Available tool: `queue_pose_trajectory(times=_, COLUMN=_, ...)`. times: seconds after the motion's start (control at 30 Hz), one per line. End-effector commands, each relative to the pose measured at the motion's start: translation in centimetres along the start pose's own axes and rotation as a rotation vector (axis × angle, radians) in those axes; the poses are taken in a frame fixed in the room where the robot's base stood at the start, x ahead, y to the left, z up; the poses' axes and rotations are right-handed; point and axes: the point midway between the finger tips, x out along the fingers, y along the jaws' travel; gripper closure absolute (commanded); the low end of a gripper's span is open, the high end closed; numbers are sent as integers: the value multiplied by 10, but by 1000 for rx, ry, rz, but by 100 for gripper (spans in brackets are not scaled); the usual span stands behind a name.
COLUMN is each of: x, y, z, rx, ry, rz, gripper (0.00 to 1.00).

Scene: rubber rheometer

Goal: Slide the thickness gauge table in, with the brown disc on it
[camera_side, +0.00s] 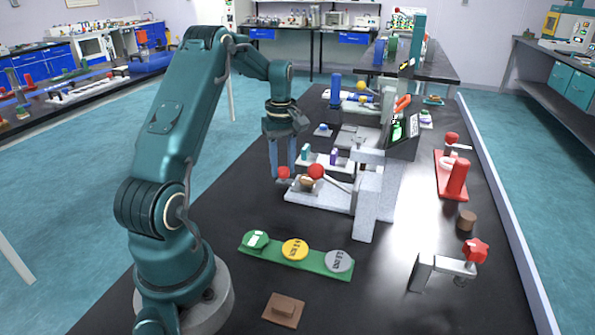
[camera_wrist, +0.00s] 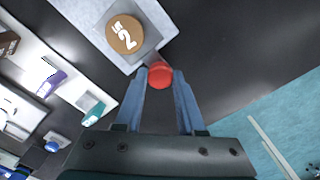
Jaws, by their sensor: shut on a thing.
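My gripper (camera_wrist: 160,80) is shut on the red knob (camera_wrist: 160,72) at the table's near corner. In the side view my gripper (camera_side: 282,172) points down, with the red knob (camera_side: 283,173) at its fingertips. The grey gauge body (camera_side: 369,200) stands to the right.
A second red ball (camera_side: 316,171) on a lever stands close beside the disc. A green board (camera_side: 295,257) with several round pieces and a brown block (camera_side: 283,309) lie in front. A white rack (camera_side: 325,160) with small coloured pieces is behind. A red device (camera_side: 456,178) stands right.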

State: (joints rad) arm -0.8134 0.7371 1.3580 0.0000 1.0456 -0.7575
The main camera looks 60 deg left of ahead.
Motion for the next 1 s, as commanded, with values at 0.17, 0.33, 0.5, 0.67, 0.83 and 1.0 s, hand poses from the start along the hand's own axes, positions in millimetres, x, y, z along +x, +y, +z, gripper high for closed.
queue_pose_trajectory(times=0.17, x=0, y=28, z=26, rx=9, ry=1, rz=4, gripper=100)
queue_pose_trajectory(times=0.33, x=0, y=60, z=58, rx=9, ry=1, rz=4, gripper=100)
queue_pose_trajectory(times=0.5, x=0, y=77, z=76, rx=2, ry=1, rz=5, gripper=100)
queue_pose_trajectory(times=0.67, x=0, y=81, z=80, rx=0, ry=0, rz=6, gripper=100)
queue_pose_trajectory(times=0.83, x=0, y=82, z=80, rx=1, ry=-2, rz=9, gripper=100)
queue_pose_trajectory(times=1.0, x=0, y=81, z=80, rx=2, ry=-2, rz=7, gripper=31)
